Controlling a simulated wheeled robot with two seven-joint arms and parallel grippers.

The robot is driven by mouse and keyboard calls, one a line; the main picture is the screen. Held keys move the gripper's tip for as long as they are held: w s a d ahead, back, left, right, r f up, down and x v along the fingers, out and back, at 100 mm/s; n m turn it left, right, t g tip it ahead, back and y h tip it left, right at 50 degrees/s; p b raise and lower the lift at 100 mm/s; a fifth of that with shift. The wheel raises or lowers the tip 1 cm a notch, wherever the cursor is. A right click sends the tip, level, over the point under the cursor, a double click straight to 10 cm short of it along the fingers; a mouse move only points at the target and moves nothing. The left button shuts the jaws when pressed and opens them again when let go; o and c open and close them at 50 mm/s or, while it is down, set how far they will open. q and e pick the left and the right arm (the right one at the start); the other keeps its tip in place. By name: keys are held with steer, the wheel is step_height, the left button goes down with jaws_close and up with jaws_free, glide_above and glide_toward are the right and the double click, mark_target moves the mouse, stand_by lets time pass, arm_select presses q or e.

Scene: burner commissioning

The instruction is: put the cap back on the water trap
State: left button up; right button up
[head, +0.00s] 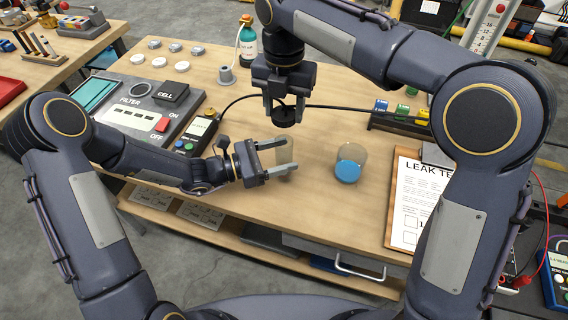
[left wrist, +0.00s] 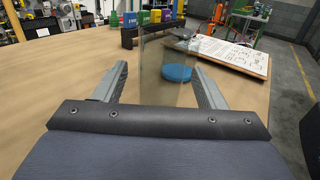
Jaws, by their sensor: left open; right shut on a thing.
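A clear, empty-looking jar (head: 286,158), likely the water trap, stands upright on the table, open at the top. My left gripper (head: 292,157) is open with its fingers on either side of it; contact is unclear. In the left wrist view the clear jar (left wrist: 160,50) rises between the open fingers (left wrist: 162,75). My right gripper (head: 285,104) is shut on a black round cap (head: 285,118), held above and apart from the jar. A second clear vessel (head: 351,152) with a blue disc or fill at its bottom (head: 348,171) stands to the right.
A filter panel (head: 135,115) and a handheld meter (head: 199,132) lie left. Dark hoses (head: 350,107) run behind the right gripper. A leak test clipboard (head: 407,205) lies right. A teal bottle (head: 247,45) stands behind. The table's front is clear.

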arm_select(q)
steer(key=shift+w+d, duration=0.15)
steer(key=shift+d, duration=0.25)
jaws_close()
arm_select(e)
steer(key=shift+f, duration=2.5)
